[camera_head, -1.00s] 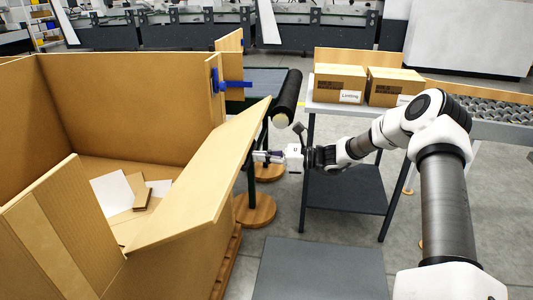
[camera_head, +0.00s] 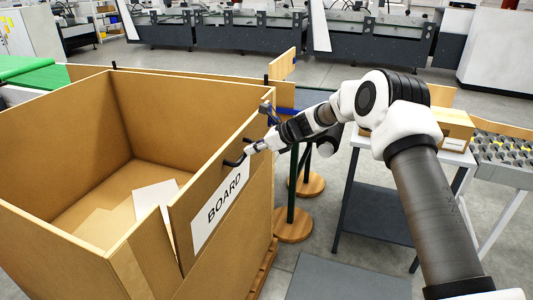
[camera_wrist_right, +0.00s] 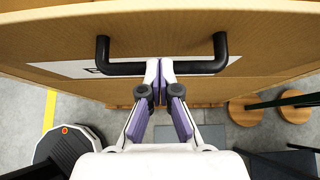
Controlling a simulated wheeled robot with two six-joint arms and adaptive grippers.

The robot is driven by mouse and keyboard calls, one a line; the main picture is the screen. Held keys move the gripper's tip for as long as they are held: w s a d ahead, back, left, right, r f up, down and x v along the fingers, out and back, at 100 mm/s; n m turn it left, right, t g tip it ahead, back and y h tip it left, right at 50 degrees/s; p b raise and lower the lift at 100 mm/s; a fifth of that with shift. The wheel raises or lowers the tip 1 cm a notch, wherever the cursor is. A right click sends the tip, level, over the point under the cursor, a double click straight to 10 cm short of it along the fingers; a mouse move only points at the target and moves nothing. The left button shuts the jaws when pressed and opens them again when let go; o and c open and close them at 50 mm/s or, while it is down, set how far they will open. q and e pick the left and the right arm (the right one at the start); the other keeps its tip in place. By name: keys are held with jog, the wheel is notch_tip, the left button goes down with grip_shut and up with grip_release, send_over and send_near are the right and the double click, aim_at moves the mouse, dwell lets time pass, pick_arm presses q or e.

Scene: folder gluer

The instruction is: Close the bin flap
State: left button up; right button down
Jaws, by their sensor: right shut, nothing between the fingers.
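The cardboard bin (camera_head: 60,200) stands at the left in the head view. Its flap (camera_head: 183,222) on the right side stands about upright, with a white BOARD label (camera_head: 221,207) on its outer face. A black handle (camera_head: 236,161) is on the flap above the label; it also shows in the right wrist view (camera_wrist_right: 125,69). My right gripper (camera_head: 250,149) is at the flap's outer face by the handle. In the wrist view its fingers (camera_wrist_right: 160,70) are shut and empty, overlapping the middle of the handle bar; I cannot tell whether they touch. My left gripper is out of view.
White sheets (camera_head: 155,197) lie inside the bin. Green posts on round wooden bases (camera_head: 293,226) stand just right of the bin. A table with a carton (camera_head: 455,128) and a roller conveyor (camera_head: 500,150) are farther right. Grey floor is open in front.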

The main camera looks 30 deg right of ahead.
jog(key=shift+w+a+r, duration=0.2)
jog(key=shift+w+a, duration=0.5)
jog(key=shift+w, duration=0.25)
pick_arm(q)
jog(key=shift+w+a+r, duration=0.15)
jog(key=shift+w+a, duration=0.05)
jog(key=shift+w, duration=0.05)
pick_arm(e)
jog(key=shift+r, duration=0.1)
